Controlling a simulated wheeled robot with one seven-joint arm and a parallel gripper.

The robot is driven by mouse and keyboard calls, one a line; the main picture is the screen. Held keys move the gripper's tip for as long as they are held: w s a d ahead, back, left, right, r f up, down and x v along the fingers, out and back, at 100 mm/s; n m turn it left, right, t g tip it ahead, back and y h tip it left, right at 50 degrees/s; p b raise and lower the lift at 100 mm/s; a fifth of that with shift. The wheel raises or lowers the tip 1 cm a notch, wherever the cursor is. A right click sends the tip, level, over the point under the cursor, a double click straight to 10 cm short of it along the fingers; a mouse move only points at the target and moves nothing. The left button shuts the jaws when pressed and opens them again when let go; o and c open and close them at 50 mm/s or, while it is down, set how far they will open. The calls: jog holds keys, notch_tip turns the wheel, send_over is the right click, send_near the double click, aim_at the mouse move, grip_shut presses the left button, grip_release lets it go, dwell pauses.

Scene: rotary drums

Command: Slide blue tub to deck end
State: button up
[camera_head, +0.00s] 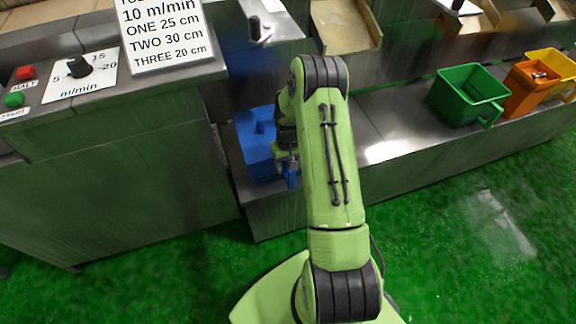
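The blue tub (256,160) stands on the left part of the low metal deck (400,145), close beside the control cabinet. My green arm covers the area to its right. My gripper (288,168) points down at the tub's right front side, next to a small blue piece (292,180) that looks like the tub's handle. The fingers are small and partly hidden, so I cannot tell whether they are open, shut or touching the handle.
A green tub (468,96), an orange tub (532,86) and a yellow tub (560,70) stand farther right on the deck. Deck between my arm and the green tub is bare. The control cabinet (120,165) rises at left. Green floor lies in front.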

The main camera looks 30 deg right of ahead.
notch_tip(320, 180, up, 14)
jog(key=p, duration=0.4)
